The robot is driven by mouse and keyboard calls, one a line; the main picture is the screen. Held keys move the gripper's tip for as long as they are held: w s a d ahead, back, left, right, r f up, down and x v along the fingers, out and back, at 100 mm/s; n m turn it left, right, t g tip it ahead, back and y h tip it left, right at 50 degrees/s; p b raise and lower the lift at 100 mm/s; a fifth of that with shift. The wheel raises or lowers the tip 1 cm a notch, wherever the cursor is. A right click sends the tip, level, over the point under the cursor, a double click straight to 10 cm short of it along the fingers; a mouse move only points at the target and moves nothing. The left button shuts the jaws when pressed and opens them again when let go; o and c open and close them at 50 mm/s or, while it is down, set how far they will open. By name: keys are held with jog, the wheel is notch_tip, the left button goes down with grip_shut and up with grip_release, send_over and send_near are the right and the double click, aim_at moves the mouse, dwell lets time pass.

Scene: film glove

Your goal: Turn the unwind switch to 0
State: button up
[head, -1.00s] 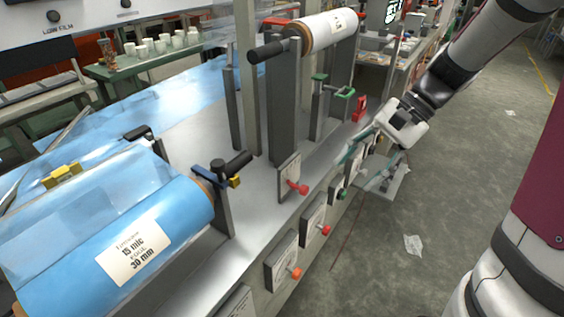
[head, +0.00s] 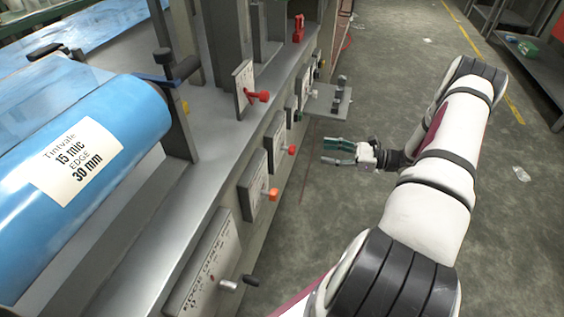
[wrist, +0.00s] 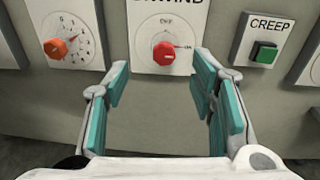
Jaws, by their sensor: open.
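In the head view the red knob (head: 291,150) sticks out from the machine's side panel. My gripper (head: 327,152) is open and empty, a short way out from the panel and facing it. In the wrist view its teal-padded fingers (wrist: 161,64) stand either side of the knob's lower part in the picture, apart from it.
An orange dial knob (wrist: 56,48) is left of the switch and a green CREEP button (wrist: 264,54) right of it. A grey shelf (head: 328,101) juts from the panel beyond my gripper.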

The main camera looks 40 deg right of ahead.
aim_at(295, 151)
jog(key=shift+m+t+h, duration=0.4)
jog(key=shift+m+t, duration=0.2)
jog(key=b+x, duration=0.1)
jog(key=x, duration=0.3)
jog(key=f+b+x, duration=0.1)
jog(key=x, duration=0.3)
jog(key=f+b+x, duration=0.1)
jog(key=x, duration=0.4)
jog(key=shift+f, duration=0.2)
jog(key=shift+s, duration=0.1)
jog(key=c, duration=1.2)
